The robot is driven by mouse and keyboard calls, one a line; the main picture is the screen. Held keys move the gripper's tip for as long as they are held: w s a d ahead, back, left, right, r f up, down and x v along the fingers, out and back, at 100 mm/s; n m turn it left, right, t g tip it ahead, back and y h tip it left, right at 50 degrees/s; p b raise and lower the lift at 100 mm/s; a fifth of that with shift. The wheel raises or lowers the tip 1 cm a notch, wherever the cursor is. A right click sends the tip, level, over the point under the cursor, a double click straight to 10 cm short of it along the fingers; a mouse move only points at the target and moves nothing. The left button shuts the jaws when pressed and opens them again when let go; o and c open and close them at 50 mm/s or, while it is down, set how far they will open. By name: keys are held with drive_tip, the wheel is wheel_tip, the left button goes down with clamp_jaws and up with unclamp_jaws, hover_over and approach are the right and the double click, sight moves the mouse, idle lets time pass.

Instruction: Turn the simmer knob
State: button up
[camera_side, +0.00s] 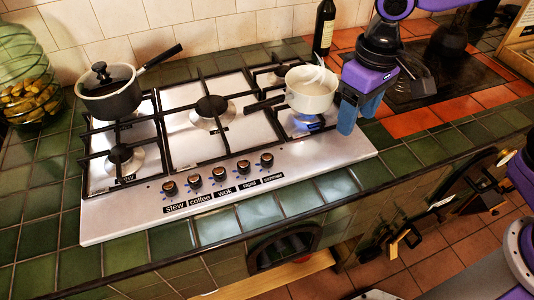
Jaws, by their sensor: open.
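The simmer knob (267,160) is the rightmost in a row of dark knobs along the front of the steel hob (330,163). The label "simmer" is on the panel just below it. My gripper (359,121) is above the right side of the hob, with its blue fingers pointing down. It is open and nothing shows between the fingers. It is to the right of and higher in the picture than the simmer knob, clear of it. The knob is in full view.
A white pot (311,94) sits just left of my fingers over a lit blue flame (305,122), its handle pointing left. A dark lidded pot (110,98) stands at the back left. A bottle (324,28) stands behind. The front panel around the knobs is clear.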

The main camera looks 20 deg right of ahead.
sight(267, 156)
drive_tip(key=w+a+f+m, duration=0.4)
drive_tip(key=w+a+m, duration=0.4)
drive_tip(key=w+a, duration=0.45)
drive_tip(key=f, duration=1.7)
drive_tip(key=shift+w+d+f, duration=0.15)
drive_tip(key=shift+w+f, duration=0.05)
drive_tip(key=shift+w, duration=0.05)
drive_tip(key=shift+c, duration=0.2)
drive_tip(key=c, duration=1)
